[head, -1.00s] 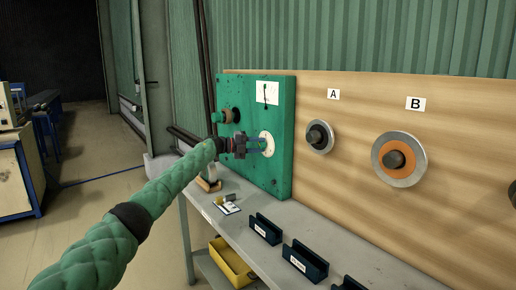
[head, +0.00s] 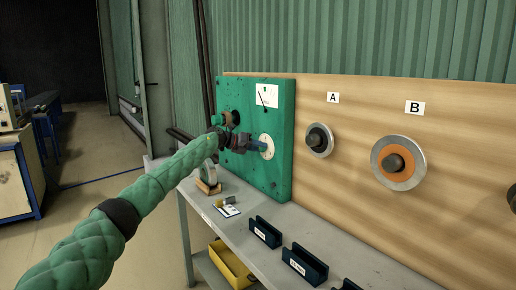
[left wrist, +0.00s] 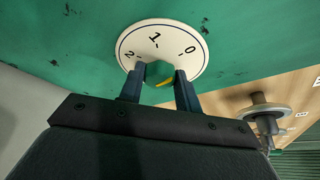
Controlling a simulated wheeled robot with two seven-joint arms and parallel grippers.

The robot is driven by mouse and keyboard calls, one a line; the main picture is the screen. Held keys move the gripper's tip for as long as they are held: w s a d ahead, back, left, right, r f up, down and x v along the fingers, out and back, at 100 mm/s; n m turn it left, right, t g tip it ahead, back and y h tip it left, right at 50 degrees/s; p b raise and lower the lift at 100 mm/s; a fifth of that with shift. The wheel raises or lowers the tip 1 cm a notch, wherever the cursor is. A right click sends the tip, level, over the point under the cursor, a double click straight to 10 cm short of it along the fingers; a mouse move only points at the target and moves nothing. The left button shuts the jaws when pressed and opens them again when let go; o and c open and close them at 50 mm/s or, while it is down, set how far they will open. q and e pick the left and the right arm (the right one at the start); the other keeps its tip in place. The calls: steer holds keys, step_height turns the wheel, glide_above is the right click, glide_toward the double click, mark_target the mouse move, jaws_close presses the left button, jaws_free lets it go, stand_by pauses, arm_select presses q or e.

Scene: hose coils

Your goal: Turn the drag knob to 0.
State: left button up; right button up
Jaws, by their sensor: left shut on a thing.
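The drag knob (left wrist: 159,72) is a small teal knob with a yellow mark, on a round white dial (left wrist: 196,58) marked 0, 1 and 2. In the head view the dial (head: 267,150) is on the front of a green panel (head: 279,178). My left gripper (left wrist: 160,80) is shut on the knob, with one blue finger on each side. It also shows at the dial in the head view (head: 259,145). Which number the yellow mark points to I cannot tell. My right gripper is not in view.
A white card (head: 267,95) with a dark needle is above the dial. Spools under labels A (head: 320,140) and B (head: 399,160) are on the wooden board to the right. Below, a grey bench (head: 235,222) bears dark holders (head: 265,231); a yellow bin (head: 231,263) sits underneath.

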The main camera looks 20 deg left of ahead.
arm_select(q)
steer(key=shift+f, duration=0.15)
stand_by(0.4)
steer(key=o, duration=1)
steer(key=shift+c, duration=0.2)
steer(key=shift+s+a, duration=0.1)
steer(key=v, duration=0.7)
steer(key=shift+r, duration=0.25)
steer(key=shift+s+a, duration=0.15)
steer(key=shift+a, duration=0.1)
